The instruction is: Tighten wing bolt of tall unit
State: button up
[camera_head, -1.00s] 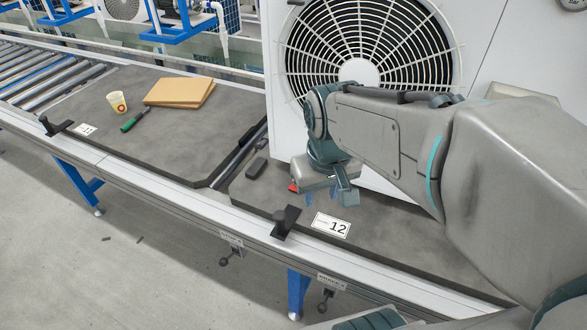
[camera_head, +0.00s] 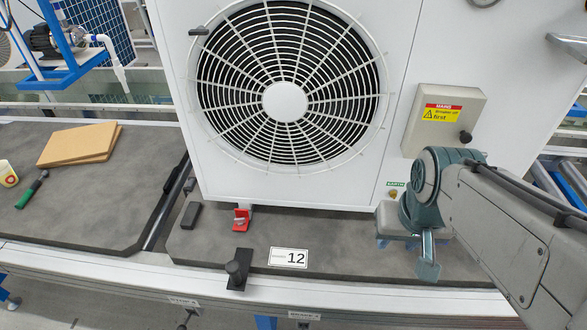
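The tall unit (camera_head: 410,30) is a white cabinet with a large round fan grille (camera_head: 286,101), standing on a dark mat. A small brass-coloured part (camera_head: 393,195) shows by the green EARTH label low on its front; I cannot tell whether it is the wing bolt. A red fitting (camera_head: 241,219) sits at the cabinet's lower left foot. My gripper (camera_head: 412,246) points down at the cabinet's lower right front, just right of and below the EARTH label. Its fingertips are small and partly hidden by its own parts, so their opening is unclear. I see nothing held.
A grey mains box (camera_head: 440,118) with a warning label juts out above my gripper. A black clamp (camera_head: 237,270) and a card reading 12 (camera_head: 288,258) are at the mat's front. A black block (camera_head: 191,215), cardboard (camera_head: 75,146) and a green-handled tool (camera_head: 30,190) lie left.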

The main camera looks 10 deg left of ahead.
aim_at(240, 222)
jog(key=z, duration=0.65)
jog(key=k, duration=1.1)
jog(key=u, duration=1.25)
jog(key=i, duration=1)
